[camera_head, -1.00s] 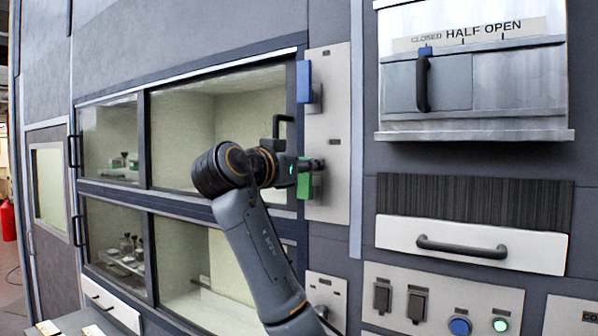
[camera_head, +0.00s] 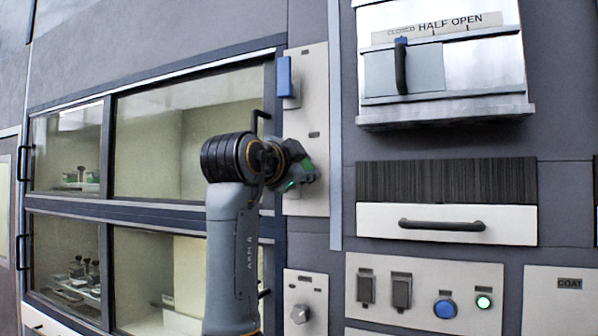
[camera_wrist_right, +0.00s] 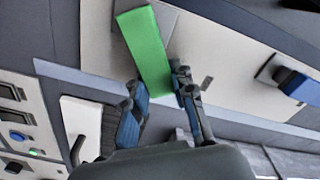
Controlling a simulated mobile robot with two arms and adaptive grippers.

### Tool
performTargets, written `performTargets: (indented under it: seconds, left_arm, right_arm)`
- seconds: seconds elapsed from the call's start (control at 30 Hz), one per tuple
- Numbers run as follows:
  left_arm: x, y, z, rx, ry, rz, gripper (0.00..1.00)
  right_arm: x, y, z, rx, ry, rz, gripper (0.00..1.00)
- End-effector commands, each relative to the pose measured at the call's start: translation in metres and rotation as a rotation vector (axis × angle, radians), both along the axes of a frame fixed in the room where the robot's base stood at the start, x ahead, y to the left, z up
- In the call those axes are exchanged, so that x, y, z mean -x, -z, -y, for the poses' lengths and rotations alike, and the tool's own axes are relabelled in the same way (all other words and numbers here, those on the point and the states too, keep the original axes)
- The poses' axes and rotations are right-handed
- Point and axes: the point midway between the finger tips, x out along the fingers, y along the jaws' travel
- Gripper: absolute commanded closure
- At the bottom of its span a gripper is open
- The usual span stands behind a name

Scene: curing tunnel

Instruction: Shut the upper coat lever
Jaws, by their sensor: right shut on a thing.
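A green lever (camera_wrist_right: 146,45) is mounted on a pale wall plate (camera_head: 305,205). In the right wrist view it runs from its mount down between the fingers of my right gripper (camera_wrist_right: 157,87), which is closed on its free end. In the head view my right gripper (camera_head: 302,172) is at the lower part of that plate, covering most of the green lever. A blue lever (camera_head: 285,76) points upright at the top of the same plate. The plate's small labels are too small to read, so I cannot tell which lever is the coat one. My left gripper is not in view.
Glass-fronted cabinet windows (camera_head: 190,150) with black handles lie left of the plate. To the right are a metal hatch (camera_head: 490,60) marked HALF OPEN, a drawer (camera_head: 380,222) and a switch panel (camera_head: 440,265). A knob plate (camera_head: 300,285) sits below.

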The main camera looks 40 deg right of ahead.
Motion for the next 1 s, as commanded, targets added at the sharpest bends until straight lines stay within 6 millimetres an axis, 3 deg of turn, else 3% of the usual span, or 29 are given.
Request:
performTargets:
  seconds: [0.5,1.0]
  left_arm:
    - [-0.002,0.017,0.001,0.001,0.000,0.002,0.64]
    - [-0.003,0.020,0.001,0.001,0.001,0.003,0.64]
  right_arm:
    - [0.008,0.025,0.003,-0.171,-0.002,0.407,1.00]
    - [0.010,0.034,0.004,-0.239,0.000,0.573,1.00]
